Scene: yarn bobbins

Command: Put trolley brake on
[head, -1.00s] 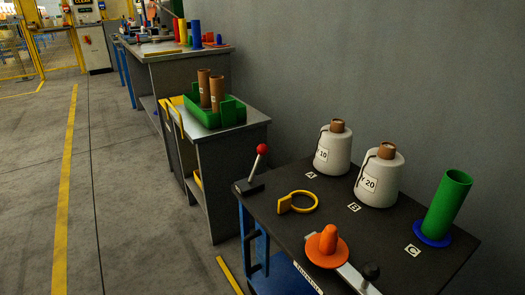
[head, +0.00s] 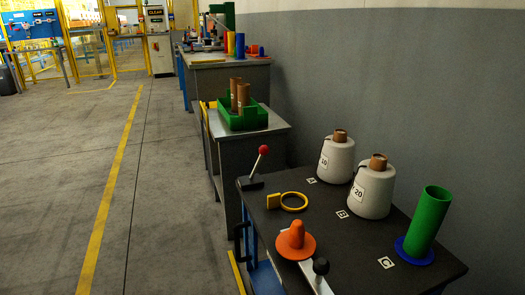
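The trolley (head: 335,228) has a dark top and a blue frame and stands at the lower right of the head view, close to the wall. A lever (head: 258,165) with a red ball knob rises from a black base at the trolley's far left corner and leans to the right. It looks like the brake lever, but I cannot tell whether it is on or off. A second lever (head: 318,275) with a black knob and a pale metal bar is at the near edge. Neither of my grippers is in view.
The floor at left (head: 60,190) is clear.

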